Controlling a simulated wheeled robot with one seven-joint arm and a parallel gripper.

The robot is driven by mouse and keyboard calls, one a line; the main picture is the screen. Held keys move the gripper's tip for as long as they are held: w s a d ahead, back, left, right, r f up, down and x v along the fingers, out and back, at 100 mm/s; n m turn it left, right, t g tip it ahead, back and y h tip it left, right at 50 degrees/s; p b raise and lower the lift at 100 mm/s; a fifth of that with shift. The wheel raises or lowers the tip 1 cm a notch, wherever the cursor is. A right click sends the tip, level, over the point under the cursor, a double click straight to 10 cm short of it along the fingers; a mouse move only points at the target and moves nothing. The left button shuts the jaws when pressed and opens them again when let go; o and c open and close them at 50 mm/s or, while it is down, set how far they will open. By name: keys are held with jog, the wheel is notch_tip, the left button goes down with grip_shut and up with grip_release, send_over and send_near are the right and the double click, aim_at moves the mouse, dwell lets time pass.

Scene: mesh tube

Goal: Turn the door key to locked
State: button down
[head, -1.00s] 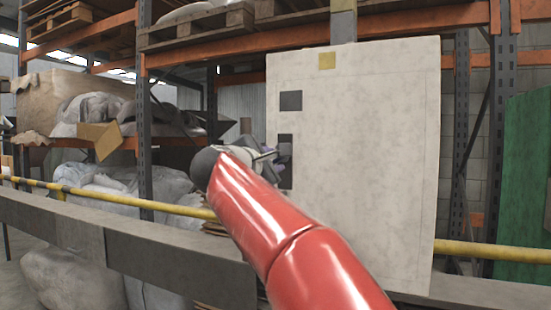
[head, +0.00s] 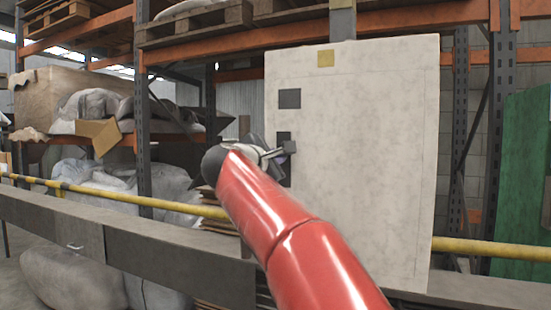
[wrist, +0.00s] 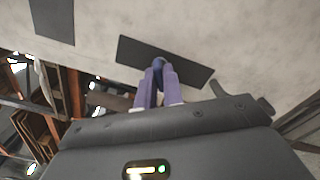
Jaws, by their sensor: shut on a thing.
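The pale door (head: 365,150) stands upright in the head view, with a dark lock plate (head: 284,138) near its left edge. My gripper (head: 280,158) is at this plate and hides much of it. In the wrist view the purple fingers of my gripper (wrist: 158,68) are close together and point at the lock plate (wrist: 190,72). They are shut on a small blue piece, the key (wrist: 158,61), which shows only at the fingertips. Its exact turn angle cannot be told. A grey lever (head: 290,147) sticks out beside my gripper and also shows in the wrist view (wrist: 228,93).
A yellow rail (head: 110,195) and a grey beam (head: 130,250) run across in front of shelving with sacks and boxes.

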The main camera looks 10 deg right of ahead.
jog(key=n+p, duration=0.5)
jog(key=n, duration=0.6)
dwell(0.4)
dwell(0.6)
jog(key=c, duration=1.5)
grip_release()
jog(key=b+v, duration=0.1)
jog(key=v, duration=0.6)
jog(key=shift+s+a, duration=0.25)
jog(key=shift+s, duration=0.05)
jog(key=shift+n, duration=0.3)
